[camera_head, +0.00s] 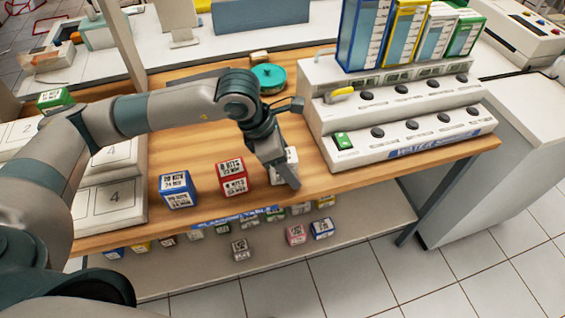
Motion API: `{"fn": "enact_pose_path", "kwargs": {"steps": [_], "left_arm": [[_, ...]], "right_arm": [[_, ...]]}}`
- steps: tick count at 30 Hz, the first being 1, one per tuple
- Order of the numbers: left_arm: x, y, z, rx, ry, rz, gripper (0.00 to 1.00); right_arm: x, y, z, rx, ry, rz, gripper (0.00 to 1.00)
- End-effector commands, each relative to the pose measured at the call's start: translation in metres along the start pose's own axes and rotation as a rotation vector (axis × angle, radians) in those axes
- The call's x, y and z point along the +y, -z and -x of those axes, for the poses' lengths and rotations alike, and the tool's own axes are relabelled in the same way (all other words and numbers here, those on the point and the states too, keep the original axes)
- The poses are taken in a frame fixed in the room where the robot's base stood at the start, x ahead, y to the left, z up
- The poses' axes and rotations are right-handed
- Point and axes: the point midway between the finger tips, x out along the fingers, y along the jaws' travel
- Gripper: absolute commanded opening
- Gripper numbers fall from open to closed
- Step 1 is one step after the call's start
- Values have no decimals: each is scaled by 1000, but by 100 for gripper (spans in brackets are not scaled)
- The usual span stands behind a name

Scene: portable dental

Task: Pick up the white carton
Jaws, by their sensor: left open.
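The white carton (291,158) stands on the wooden table (195,115), near its front edge. My left arm reaches in from the left, and my left gripper (287,183) points down at the carton. The gripper is open and covers the front and left part of the carton in this view. Whether the fingers touch the carton cannot be told. My right gripper is not in view.
A red carton (232,177) and a blue carton (178,189) stand left of the gripper. A white water dispenser unit (318,100) with knobs stands to the right. A green round container (269,77) sits behind. Several small cartons lie on the lower shelf (360,222).

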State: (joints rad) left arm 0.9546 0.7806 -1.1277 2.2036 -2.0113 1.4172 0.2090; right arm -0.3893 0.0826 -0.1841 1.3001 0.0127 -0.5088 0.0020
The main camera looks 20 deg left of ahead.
Motion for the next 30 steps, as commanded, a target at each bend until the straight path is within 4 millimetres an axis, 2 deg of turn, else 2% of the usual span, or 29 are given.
{"fn": "enact_pose_path", "kwargs": {"steps": [14, 18, 20, 30], "left_arm": [[0, 0, -1, 0, 0, 0, 58], [0, 0, -1, 0, 0, 0, 24], [0, 0, -1, 0, 0, 0, 13], [0, -1, 0, 0, 0, 0, 13]], "right_arm": [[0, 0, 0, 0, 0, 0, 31], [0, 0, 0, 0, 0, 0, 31], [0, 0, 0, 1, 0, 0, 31], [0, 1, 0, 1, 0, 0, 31]]}}
